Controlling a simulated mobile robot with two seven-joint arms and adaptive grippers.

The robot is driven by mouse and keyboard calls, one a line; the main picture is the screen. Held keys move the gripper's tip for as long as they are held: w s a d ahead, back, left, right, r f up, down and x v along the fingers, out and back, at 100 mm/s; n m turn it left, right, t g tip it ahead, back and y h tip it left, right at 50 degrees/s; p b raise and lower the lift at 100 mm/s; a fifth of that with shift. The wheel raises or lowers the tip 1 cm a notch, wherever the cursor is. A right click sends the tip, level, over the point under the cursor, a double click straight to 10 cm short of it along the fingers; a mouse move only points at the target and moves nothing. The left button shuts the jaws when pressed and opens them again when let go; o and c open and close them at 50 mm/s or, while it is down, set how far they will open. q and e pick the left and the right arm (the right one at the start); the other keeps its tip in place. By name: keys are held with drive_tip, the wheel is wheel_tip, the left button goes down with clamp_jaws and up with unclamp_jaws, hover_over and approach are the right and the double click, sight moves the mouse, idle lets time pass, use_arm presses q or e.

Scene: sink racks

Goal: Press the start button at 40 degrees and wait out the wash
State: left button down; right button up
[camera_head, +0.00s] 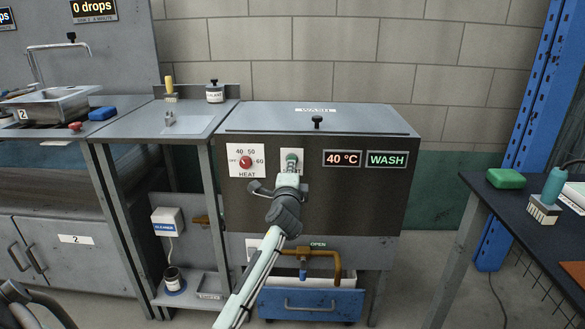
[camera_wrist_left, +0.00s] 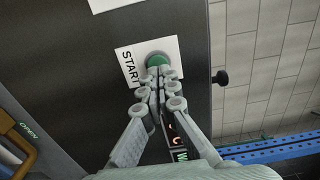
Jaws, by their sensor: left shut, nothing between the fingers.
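The wash machine (camera_head: 360,187) has a dark front panel under a grey lid. Its green start button (camera_head: 291,155) sits on a white plate; the button (camera_wrist_left: 157,60) also shows in the left wrist view beside the word START. My left gripper (camera_head: 291,165) is shut and empty, its fingertips at the button, touching it or very close. The wrist view shows the closed fingertips (camera_wrist_left: 158,72) over the button's edge. The red heat knob (camera_head: 245,162) is on a dial marked 40, 50, 60. The temperature display (camera_head: 342,158) reads 40 °C and the status display (camera_head: 387,159) reads WASH.
A pipe with a valve (camera_head: 322,257) marked OPEN and a blue drawer (camera_head: 311,303) are below the panel. A bench (camera_head: 188,120) with a yellow-handled brush (camera_head: 170,88) stands left. A dark table (camera_head: 530,222) with a green block (camera_head: 505,178) stands right.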

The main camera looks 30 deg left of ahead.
use_arm(q)
drive_tip(key=v, duration=1)
drive_tip(key=shift+s+d, duration=0.25)
drive_tip(key=shift+s, duration=0.05)
use_arm(e)
drive_tip(key=shift+s+r, duration=0.25)
drive_tip(key=shift+s, duration=0.05)
use_arm(q)
drive_tip(key=shift+f, duration=0.2)
use_arm(e)
drive_tip(key=shift+s+d+f, duration=0.15)
drive_tip(key=shift+s, duration=0.05)
use_arm(q)
drive_tip(key=s+d+f+n+g+h, duration=0.2)
drive_tip(key=s+f+g, duration=0.15)
drive_tip(key=f, duration=0.75)
drive_tip(key=s+d+f+n+g+h, duration=0.25)
drive_tip(key=s+f, duration=0.25)
drive_tip(key=f, duration=0.6)
drive_tip(key=s+d+f+n+g+h, duration=0.1)
drive_tip(key=s+d+f+n+g, duration=0.2)
drive_tip(key=s+f, duration=0.6)
drive_tip(key=s+d+f+n+g+h, duration=0.2)
drive_tip(key=s+d+f, duration=0.3)
drive_tip(key=s+f, duration=0.5)
drive_tip(key=s+n+g, duration=0.1)
drive_tip(key=s, duration=0.2)
drive_tip(key=shift+f, duration=0.25)
use_arm(e)
drive_tip(key=shift+w, duration=0.1)
